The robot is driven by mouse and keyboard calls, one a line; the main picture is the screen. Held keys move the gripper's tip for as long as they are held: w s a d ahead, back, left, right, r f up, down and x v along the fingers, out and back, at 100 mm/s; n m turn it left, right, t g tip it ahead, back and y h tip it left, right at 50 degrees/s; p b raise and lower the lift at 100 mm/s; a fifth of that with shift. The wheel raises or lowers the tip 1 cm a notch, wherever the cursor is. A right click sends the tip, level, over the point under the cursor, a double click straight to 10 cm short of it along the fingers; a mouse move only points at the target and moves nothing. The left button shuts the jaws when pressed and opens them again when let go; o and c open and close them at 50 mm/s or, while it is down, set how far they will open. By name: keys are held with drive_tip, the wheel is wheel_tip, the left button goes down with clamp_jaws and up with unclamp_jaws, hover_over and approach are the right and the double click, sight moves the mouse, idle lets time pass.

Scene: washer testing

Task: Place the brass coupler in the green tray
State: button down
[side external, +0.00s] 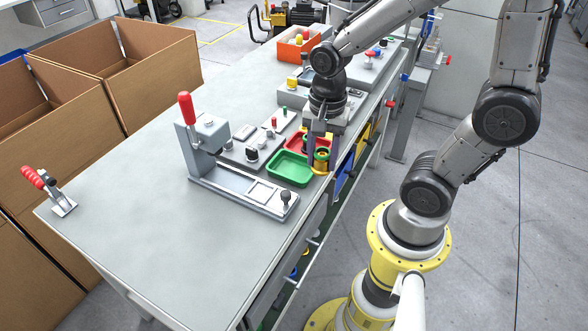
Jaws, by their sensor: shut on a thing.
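The green tray (290,169) lies on the workbench near its right edge, in front of a red tray (299,141). My gripper (319,157) points down just right of the green tray, over the right part of the two trays. It is shut on the brass coupler (321,162), a small yellow-gold piece between the fingers. The fingers hide part of the coupler and the right part of the trays. I cannot tell whether the coupler touches a tray.
A grey press fixture with a red handle (187,108) stands left of the trays, its base (240,192) running in front of them. A grey panel (252,147) with knobs lies behind. An orange bin (292,48) stands farther back. The bench's left front is clear, except a red-handled clamp (48,190).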

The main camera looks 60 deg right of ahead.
drive_tip(key=s+d+m, duration=0.1)
drive_tip(key=d+m, duration=0.1)
drive_tip(key=d, duration=0.2)
hover_over(293, 171)
drive_tip(key=s, duration=0.1)
drive_tip(key=f, duration=0.9)
drive_tip(key=shift+a, duration=0.2)
drive_tip(key=shift+w+d+f, duration=0.2)
drive_tip(key=shift+w+f, duration=0.35)
drive_tip(key=shift+f, duration=1.8)
drive_tip(key=shift+f, duration=0.15)
drive_tip(key=shift+c, duration=2.1)
unclamp_jaws()
